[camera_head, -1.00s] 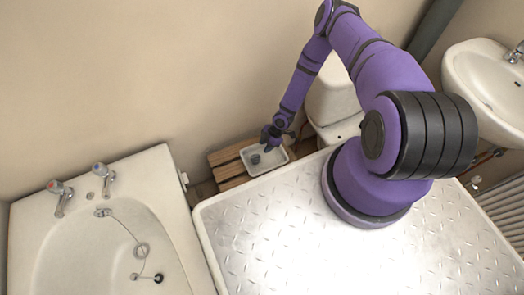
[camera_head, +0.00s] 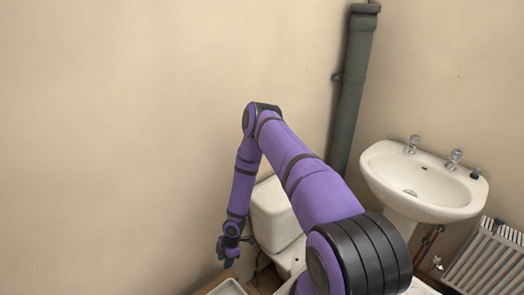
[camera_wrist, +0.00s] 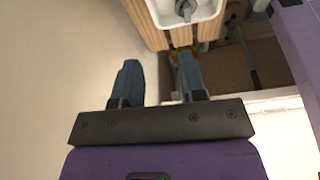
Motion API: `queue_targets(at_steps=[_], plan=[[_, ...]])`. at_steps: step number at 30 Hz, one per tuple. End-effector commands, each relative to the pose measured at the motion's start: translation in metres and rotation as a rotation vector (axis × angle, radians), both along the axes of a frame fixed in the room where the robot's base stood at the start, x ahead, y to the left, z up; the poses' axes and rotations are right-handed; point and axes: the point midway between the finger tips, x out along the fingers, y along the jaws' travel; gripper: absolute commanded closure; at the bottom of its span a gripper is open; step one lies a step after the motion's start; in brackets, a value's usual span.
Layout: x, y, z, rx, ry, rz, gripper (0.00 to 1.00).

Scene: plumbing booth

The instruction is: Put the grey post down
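A grey post (camera_wrist: 186,8) is in the white tray (camera_wrist: 207,20) at the top of the wrist view; its upper part is cut off by the picture edge. The tray rests on a slatted wooden stand (camera_wrist: 153,37). My gripper (camera_wrist: 158,75) is open, with nothing between its two blue-grey fingers, and is apart from the post. In the head view, my gripper (camera_head: 228,252) hangs above the tray (camera_head: 228,288), of which only the far part shows; the post is not visible there.
A toilet (camera_head: 275,215) stands close to the right of my gripper. A washbasin (camera_head: 420,185) is on the right, with a radiator (camera_head: 487,262) below it. A dark vertical pipe (camera_head: 353,90) runs along the wall corner. The wall (camera_head: 110,130) on the left is bare.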

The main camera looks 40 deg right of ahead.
Motion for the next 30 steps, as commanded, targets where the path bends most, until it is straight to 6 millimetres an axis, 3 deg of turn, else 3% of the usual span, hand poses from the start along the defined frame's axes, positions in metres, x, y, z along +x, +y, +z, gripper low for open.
queue_targets(at_steps=[1,3,12,20,30], plan=[[0.014,-0.010,0.024,-0.035,-0.006,-0.019,0.62],[0.028,-0.020,0.052,-0.077,-0.006,-0.050,0.62],[0.070,-0.051,0.180,-0.234,-0.021,-0.211,0.62],[0.081,-0.061,0.274,-0.318,-0.045,-0.348,0.62],[0.073,-0.061,0.390,-0.384,-0.090,-0.537,0.62]])
